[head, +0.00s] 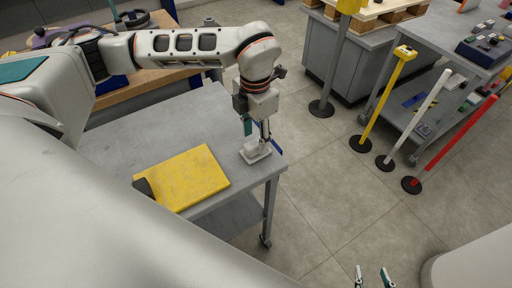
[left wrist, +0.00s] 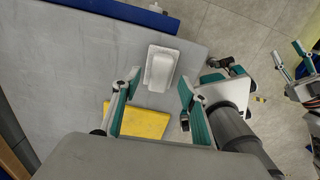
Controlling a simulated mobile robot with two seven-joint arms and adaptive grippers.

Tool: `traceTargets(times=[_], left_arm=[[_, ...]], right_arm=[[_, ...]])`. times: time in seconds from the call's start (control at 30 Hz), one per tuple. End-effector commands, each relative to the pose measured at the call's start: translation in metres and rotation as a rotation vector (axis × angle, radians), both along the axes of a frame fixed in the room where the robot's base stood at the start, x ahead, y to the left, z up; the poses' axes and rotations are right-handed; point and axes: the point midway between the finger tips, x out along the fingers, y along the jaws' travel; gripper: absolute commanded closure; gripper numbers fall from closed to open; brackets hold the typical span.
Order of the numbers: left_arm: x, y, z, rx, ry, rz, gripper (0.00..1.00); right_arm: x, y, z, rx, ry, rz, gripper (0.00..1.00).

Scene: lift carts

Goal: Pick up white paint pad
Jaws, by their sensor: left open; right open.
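The white paint pad (head: 256,154) lies on the grey cart top (head: 110,146), close to its right corner. In the left wrist view the white paint pad (left wrist: 161,68) has a raised middle and shows just beyond and between my fingertips. My left gripper (head: 257,137) points down above the pad in the head view. Its two fingers (left wrist: 160,84) are spread apart with nothing held between them; I cannot tell whether they touch the pad. My right gripper (head: 374,274) is at the bottom edge of the head view, open and empty, away from the cart.
A yellow board (head: 187,178) with a dark end lies on the cart left of the pad. A blue bar (left wrist: 130,13) runs along the cart's edge. Yellow (head: 386,97), white (head: 416,120) and red (head: 455,144) posts stand at right. The floor between is clear.

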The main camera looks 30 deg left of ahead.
Motion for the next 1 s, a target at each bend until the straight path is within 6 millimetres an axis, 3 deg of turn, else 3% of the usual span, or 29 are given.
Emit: traceTargets(times=[0.2, 0.47, 0.5, 0.67, 1.0], left_arm=[[0.0, 0.0, -0.027, 0.0, 0.002, 0.0, 0.57], [0.0, 0.0, -0.031, -0.001, 0.0, -0.001, 0.57], [0.0, 0.0, -0.031, -0.001, 0.0, -0.001, 0.6], [0.0, -0.001, -0.031, -0.001, 0.0, -0.001, 0.98], [0.0, -0.001, -0.03, -0.001, 0.0, -0.001, 0.98]], right_arm=[[0.0, 0.0, 0.002, 0.0, -0.001, 0.0, 0.59], [0.001, 0.0, 0.002, 0.001, -0.002, 0.0, 0.59], [0.001, 0.0, 0.002, 0.001, -0.002, 0.0, 0.59], [0.001, 0.0, 0.002, 0.001, -0.002, 0.0, 0.59], [0.001, 0.0, 0.002, 0.0, -0.002, -0.001, 0.59]])
